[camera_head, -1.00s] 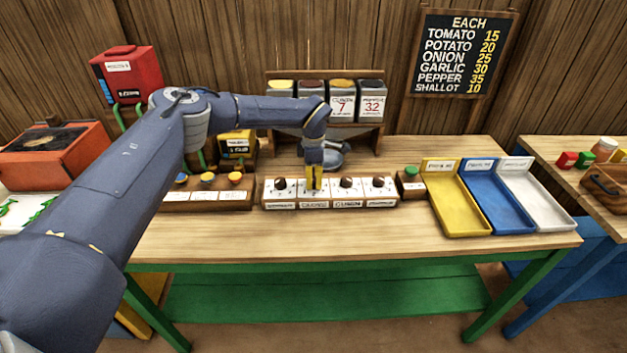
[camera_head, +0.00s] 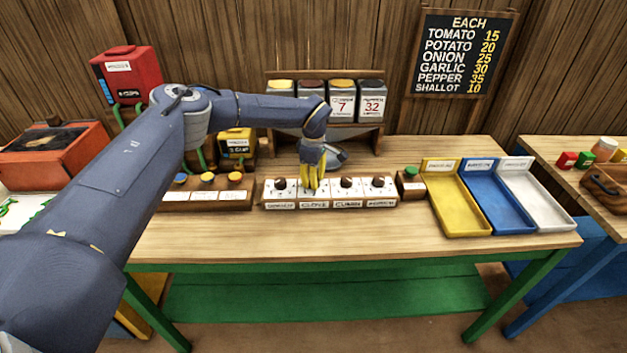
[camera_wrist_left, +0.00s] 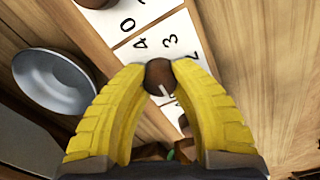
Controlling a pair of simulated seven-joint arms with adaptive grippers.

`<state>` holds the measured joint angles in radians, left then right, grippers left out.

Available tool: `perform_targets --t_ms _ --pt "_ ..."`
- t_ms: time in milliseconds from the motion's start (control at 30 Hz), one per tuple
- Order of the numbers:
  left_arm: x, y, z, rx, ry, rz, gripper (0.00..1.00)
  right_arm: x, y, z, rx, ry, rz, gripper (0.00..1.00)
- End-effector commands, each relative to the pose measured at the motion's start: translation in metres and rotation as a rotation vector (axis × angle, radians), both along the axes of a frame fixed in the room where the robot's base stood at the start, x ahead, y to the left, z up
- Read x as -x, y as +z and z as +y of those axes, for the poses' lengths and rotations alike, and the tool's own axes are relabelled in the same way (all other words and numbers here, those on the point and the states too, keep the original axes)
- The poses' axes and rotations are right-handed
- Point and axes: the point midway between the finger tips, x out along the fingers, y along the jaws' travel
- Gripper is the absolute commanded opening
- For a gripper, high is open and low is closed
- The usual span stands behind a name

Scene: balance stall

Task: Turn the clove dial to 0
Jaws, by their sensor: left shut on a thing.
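The clove dial is a small dark brown knob (camera_wrist_left: 159,77) on a white card, second from the left in the row of dials. Its CLOVE label (camera_head: 313,205) shows in the head view, where my fingers hide the knob. My left gripper (camera_head: 312,187) reaches down onto it with yellow fingers. In the left wrist view the fingertips (camera_wrist_left: 160,70) are shut on the knob from both sides. A pale pointer line on the knob points to the lower right there, away from the visible 4, 3 and 2. My right gripper is not in view.
Neighbouring dials stand close by: one to the left (camera_head: 280,184), and the cumin dial (camera_head: 347,183) and another to the right. A green button (camera_head: 411,172) is further right, beside yellow, blue and white trays. A grey metal bowl (camera_wrist_left: 55,82) lies behind the dials.

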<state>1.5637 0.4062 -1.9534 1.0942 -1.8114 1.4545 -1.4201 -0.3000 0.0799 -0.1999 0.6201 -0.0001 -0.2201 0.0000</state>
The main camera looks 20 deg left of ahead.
Motion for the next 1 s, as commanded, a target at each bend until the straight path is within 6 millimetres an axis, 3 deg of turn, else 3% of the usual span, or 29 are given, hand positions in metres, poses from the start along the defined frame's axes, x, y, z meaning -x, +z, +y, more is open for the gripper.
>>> perform_targets --t_ms 267,300,567,833,1000 --pt "0.0 -0.001 0.0 -0.001 -0.002 0.001 0.0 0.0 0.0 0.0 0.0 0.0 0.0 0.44" --pt "0.0 -0.001 0.0 -0.001 -0.002 0.001 0.29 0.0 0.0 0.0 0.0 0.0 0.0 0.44" --pt "0.0 0.0 0.0 0.0 -0.001 0.0 0.59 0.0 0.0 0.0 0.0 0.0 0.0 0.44" --pt "0.0 0.001 0.0 0.0 0.0 0.0 0.59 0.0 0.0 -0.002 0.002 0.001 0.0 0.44" --pt "-0.001 0.015 0.0 0.0 0.0 -0.003 0.59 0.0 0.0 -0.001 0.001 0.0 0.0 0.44"
